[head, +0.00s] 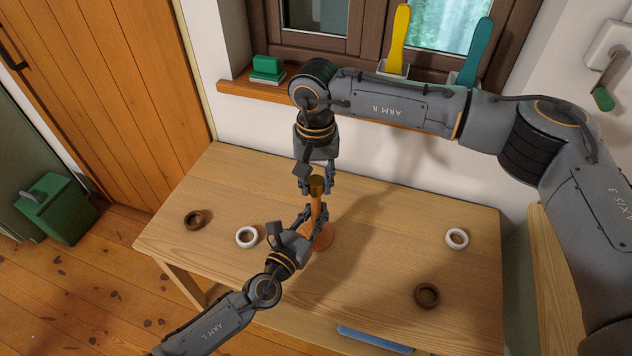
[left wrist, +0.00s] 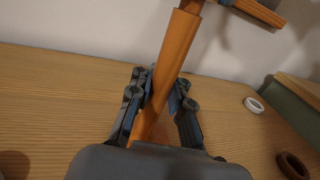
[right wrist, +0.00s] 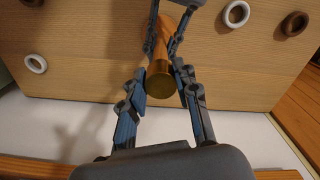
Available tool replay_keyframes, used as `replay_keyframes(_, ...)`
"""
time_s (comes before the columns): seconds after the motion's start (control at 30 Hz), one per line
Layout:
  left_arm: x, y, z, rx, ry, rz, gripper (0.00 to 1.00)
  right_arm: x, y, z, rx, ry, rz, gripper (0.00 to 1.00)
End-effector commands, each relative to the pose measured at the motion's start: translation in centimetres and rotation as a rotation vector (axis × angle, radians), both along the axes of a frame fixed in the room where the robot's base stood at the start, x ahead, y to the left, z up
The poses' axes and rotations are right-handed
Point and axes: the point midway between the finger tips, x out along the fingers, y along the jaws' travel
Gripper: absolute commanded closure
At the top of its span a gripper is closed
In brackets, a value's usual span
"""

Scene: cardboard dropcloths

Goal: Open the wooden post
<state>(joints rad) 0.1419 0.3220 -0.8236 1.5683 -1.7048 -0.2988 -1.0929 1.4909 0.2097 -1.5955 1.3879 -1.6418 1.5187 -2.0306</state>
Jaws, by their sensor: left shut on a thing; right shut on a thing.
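The wooden post (head: 316,210) stands upright near the middle of the table on a round orange-brown base (head: 323,239). It has a darker, brass-coloured top (right wrist: 161,86). The left wrist view shows a wider upper section (left wrist: 179,40) above a slimmer lower part (left wrist: 150,118). My left gripper (head: 313,219) is shut on the lower part of the post from the front left. My right gripper (head: 316,184) comes down from the back and is shut on the post near its top. Fingers partly hide the post.
The wooden table (head: 372,258) carries a brown ring (head: 194,210) and a white ring (head: 238,237) at left, and another white ring (head: 448,239) and brown ring (head: 418,293) at right. The windowsill (head: 231,87) is behind. A green box (head: 60,212) stands on the floor.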

Motion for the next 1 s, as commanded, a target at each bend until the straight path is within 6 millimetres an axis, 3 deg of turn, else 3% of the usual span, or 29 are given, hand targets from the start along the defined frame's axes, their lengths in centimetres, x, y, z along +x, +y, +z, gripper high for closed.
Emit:
replay_keyframes(0.37, 0.0, 0.1, -0.1, 0.001, 0.000, 0.001, 1.00, 0.0, 0.0, 1.4, 0.001, -0.001, 0.000, 1.00)
replay_keyframes(0.77, 0.0, 0.1, -0.1, 0.001, 0.000, 0.001, 1.00, 0.0, 0.0, 1.6, 0.001, 0.000, 0.000, 1.00)
replay_keyframes(1.0, 0.0, 0.1, -0.1, 0.001, 0.000, 0.001, 1.00, 0.1, 0.0, 4.1, 0.001, -0.003, 0.000, 1.00)
